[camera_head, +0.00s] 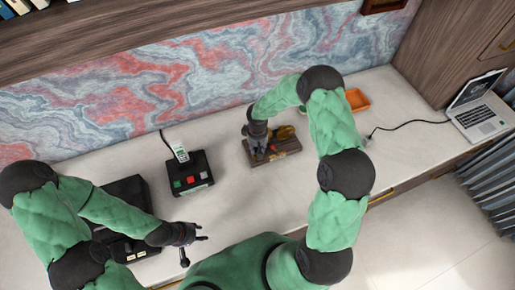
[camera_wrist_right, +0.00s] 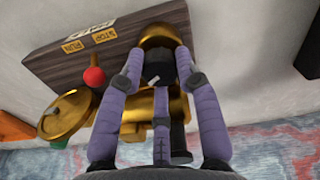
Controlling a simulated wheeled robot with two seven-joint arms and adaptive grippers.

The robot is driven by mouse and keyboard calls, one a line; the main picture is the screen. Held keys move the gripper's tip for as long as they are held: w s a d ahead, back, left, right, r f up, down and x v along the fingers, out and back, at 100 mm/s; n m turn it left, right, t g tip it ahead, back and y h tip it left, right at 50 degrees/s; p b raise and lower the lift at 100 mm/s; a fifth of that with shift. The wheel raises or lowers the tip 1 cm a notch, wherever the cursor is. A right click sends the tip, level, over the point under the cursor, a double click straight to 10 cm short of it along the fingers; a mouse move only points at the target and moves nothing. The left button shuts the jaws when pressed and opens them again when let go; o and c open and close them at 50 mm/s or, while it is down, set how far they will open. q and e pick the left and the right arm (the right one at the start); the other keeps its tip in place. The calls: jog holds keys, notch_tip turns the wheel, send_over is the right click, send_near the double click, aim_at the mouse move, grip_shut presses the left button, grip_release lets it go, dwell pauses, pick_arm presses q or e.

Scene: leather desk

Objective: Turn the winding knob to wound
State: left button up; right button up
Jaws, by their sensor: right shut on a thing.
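A wooden-based device (camera_head: 286,148) with brass parts stands on the desk, right of centre in the head view. In the right wrist view its dark wood base (camera_wrist_right: 75,58) carries small brass labels, one reading STOP and RUN. My right gripper (camera_head: 258,152) is over the device's left part. In the wrist view the right gripper (camera_wrist_right: 155,66) has its purple fingers closed around a dark knob (camera_wrist_right: 153,75) with a pale mark, in front of a brass dome (camera_wrist_right: 160,34). The fingers hide part of it. My left gripper (camera_head: 195,237) is open and empty, away from the device.
A red-tipped lever (camera_wrist_right: 95,77) and a brass wheel (camera_wrist_right: 66,115) are beside the right fingers. A black button box (camera_head: 190,187) stands left of the device. An orange tray (camera_head: 357,99) and a laptop (camera_head: 476,110) are to the right.

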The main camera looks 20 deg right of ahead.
jog(key=shift+s, duration=0.1)
jog(key=o, duration=0.9)
notch_tip(320, 180, up, 12)
dwell(0.3)
dwell(0.5)
